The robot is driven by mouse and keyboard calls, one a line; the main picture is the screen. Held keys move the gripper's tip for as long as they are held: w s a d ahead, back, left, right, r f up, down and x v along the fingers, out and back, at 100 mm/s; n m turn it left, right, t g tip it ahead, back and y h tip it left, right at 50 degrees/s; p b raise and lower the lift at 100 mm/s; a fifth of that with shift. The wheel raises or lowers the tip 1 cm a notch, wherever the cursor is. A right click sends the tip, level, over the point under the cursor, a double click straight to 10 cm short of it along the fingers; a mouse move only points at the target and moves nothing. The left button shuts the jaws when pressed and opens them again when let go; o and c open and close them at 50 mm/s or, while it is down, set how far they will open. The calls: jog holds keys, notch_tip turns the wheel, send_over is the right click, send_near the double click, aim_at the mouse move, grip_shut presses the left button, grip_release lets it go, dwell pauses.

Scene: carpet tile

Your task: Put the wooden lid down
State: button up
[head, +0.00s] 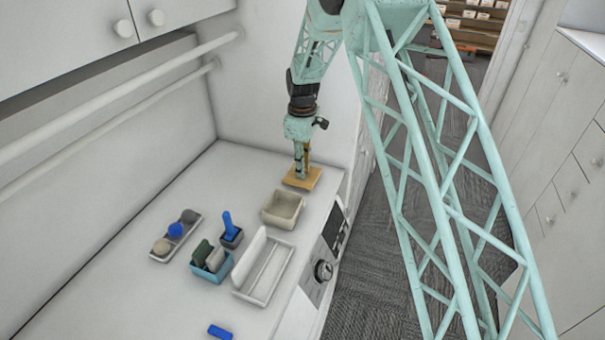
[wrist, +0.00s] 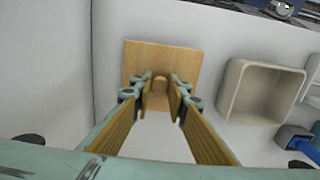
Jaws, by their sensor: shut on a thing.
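The wooden lid (head: 313,183) is a flat, square, light-brown board at the far right end of the white counter, beyond an open beige box (head: 282,210). My gripper (head: 301,176) points straight down over the lid. In the wrist view the lid (wrist: 188,62) lies flat under the fingers, and my gripper (wrist: 160,87) is shut on the small round knob at its middle. The lid looks level, at or very near the counter top; I cannot tell whether it touches. The beige box (wrist: 229,92) is just right of the lid in the wrist view, apart from it.
Nearer on the counter (head: 150,300) are a white divided rack (head: 283,262), a teal box (head: 211,275) with upright things, a dark blue cup (head: 232,241) holding a blue item, a long tray (head: 178,247) with round things and a blue block (head: 220,332). A wall closes off the counter's far end.

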jog(key=shift+f, duration=1.1)
jog(key=shift+f, duration=0.2)
jog(key=o, duration=0.8)
jog(key=shift+o, duration=0.2)
jog(key=shift+r, duration=0.2)
notch_tip(320, 180, up, 11)
jog(key=shift+r+b, duration=0.15)
jog(key=shift+b, duration=0.45)
jog(key=shift+r, duration=0.35)
